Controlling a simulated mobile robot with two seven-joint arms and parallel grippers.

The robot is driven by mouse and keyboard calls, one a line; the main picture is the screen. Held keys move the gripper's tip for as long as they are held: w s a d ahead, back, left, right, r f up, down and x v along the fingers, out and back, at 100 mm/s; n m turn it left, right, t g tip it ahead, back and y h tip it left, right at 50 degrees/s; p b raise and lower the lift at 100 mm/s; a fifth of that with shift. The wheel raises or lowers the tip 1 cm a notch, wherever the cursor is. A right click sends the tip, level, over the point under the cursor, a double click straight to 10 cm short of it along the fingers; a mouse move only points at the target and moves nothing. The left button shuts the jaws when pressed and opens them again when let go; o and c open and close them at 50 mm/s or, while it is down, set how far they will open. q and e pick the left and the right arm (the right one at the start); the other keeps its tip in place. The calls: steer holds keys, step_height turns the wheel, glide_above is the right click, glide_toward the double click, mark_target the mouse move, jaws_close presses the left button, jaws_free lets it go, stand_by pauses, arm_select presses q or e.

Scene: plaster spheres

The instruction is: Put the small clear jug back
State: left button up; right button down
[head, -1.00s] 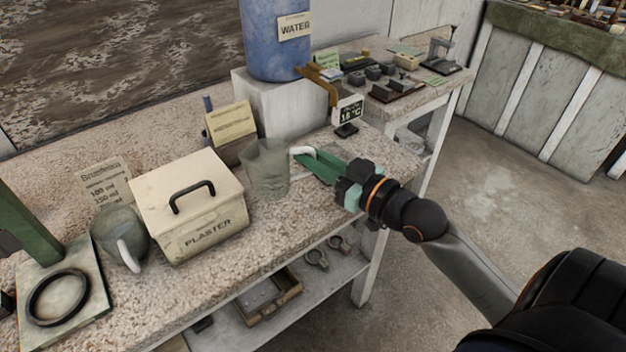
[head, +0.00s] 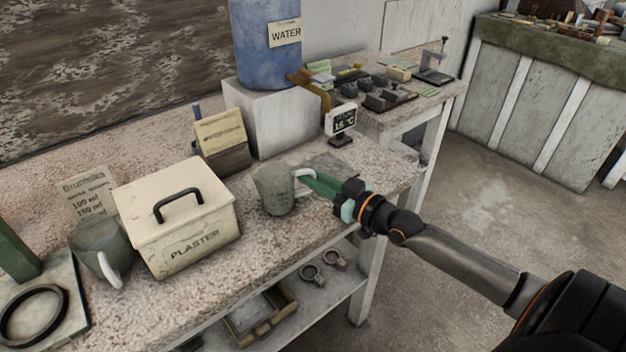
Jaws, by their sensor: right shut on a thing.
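The small clear jug (head: 273,190) is a greyish see-through cup with a white handle (head: 304,180) on its right side. It is upright at the bench, right of the plaster box, low over or on the speckled top; I cannot tell whether it touches. My right gripper (head: 314,182) reaches in from the right, its green fingers shut on the jug's handle. A second greyish jug with a white handle (head: 102,252) stands left of the plaster box. My left gripper is not in view.
The lidded plaster box (head: 180,215) stands left of the held jug. Behind are a card holder (head: 222,145), a white block (head: 270,120) under the blue water container (head: 280,50), and a small temperature display (head: 341,122). Bare bench top (head: 375,175) lies at the right.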

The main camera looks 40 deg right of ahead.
steer(key=c, duration=1.3)
jaws_free()
steer(key=shift+f, duration=0.15)
steer(key=o, duration=0.4)
steer(key=shift+s, duration=0.1)
steer(key=shift+p+v, duration=0.7)
steer(key=shift+v, duration=5.2)
steer(key=shift+m+g+h, duration=0.3)
steer(key=shift+g+h, duration=0.2)
steer(key=shift+g, duration=0.2)
steer(key=f, duration=0.2)
steer(key=s+a+f, duration=0.1)
steer(key=f, duration=0.1)
steer(key=s+f, duration=0.1)
steer(key=f, duration=0.1)
steer(key=shift+a+f, duration=0.15)
steer(key=shift+f, duration=0.05)
steer(key=s+a+f+g, duration=0.2)
steer(key=a+f, duration=0.4)
steer(key=s+a+f+g, duration=0.2)
steer(key=s+a+f, duration=0.1)
steer(key=a+f, duration=0.3)
steer(key=s+a+f+g, duration=0.2)
steer(key=a+f+g, duration=0.1)
steer(key=a+f, duration=0.3)
steer(key=shift+s+a+f, duration=0.1)
steer(key=shift+s+a, duration=0.05)
steer(key=shift+a, duration=0.4)
steer(key=shift+s+a, duration=0.2)
steer(key=shift+a, duration=0.35)
